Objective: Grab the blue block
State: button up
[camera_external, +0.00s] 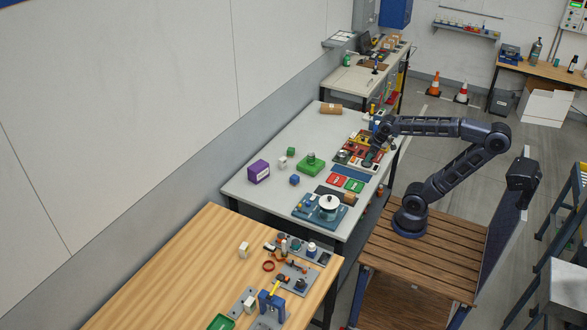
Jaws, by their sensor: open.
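A small blue block (295,180) lies on the grey-topped workbench (243,187), between a purple box and a green object. My gripper (370,160) is over the right side of the same bench, above a tray of mixed parts. It is well to the right of the blue block and apart from it. The gripper is open, though its fingers look small and dark against the parts behind.
Near the block are a purple box (259,171), a green object with a knob (310,164), a small green cube (291,151) and a pale block (283,162). A blue device with a white dish (328,204) stands at the front. Bare bench surrounds the block.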

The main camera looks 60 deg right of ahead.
jog(key=w+n+g+h, duration=0.15)
jog(key=w+n, duration=0.25)
jog(key=w, duration=0.9)
jog(key=n+g+h, duration=0.3)
jog(key=n, duration=0.8)
send_over(295, 177)
jog(key=a, duration=0.3)
notch_tip(295, 177, down, 24)
jog(key=f, duration=0.1)
jog(key=x, duration=1)
jog(key=shift+w+f, duration=0.15)
jog(key=shift+w, duration=0.15)
jog(key=shift+a, duration=0.1)
jog(key=shift+c, duration=0.5)
jog(key=c, duration=1)
